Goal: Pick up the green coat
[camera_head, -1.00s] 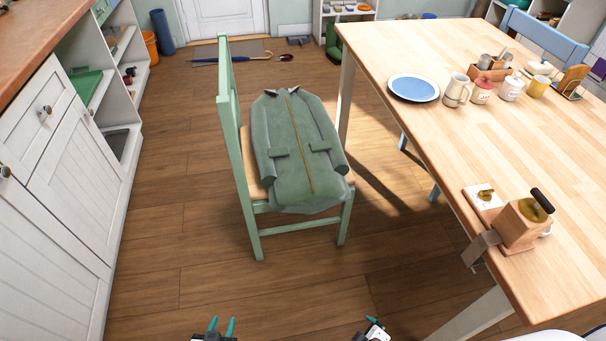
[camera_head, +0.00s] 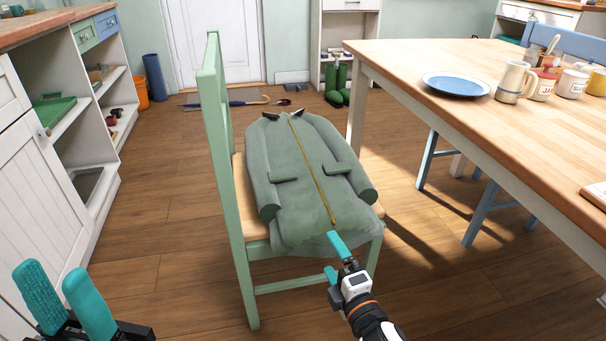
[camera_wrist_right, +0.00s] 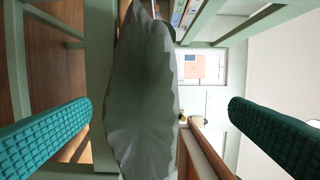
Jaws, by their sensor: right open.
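The green coat (camera_head: 305,170) lies on the seat of a pale green chair (camera_head: 222,150), its collar at the far end and its hem hanging over the near seat edge. My right gripper (camera_head: 334,254) is open at the coat's near hem, one fingertip overlapping the hem in the head view. In the right wrist view the coat's edge (camera_wrist_right: 145,95) shows between the two spread teal fingers (camera_wrist_right: 160,112), nearer the left one; whether they touch it I cannot tell. My left gripper (camera_head: 54,272) is open and empty at the lower left, away from the coat.
A wooden table (camera_head: 420,75) with a blue plate (camera_head: 455,85) and mugs stands to the right of the chair. White cabinets (camera_head: 40,170) line the left. The chair's backrest rises on the coat's left. Floor is clear in front.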

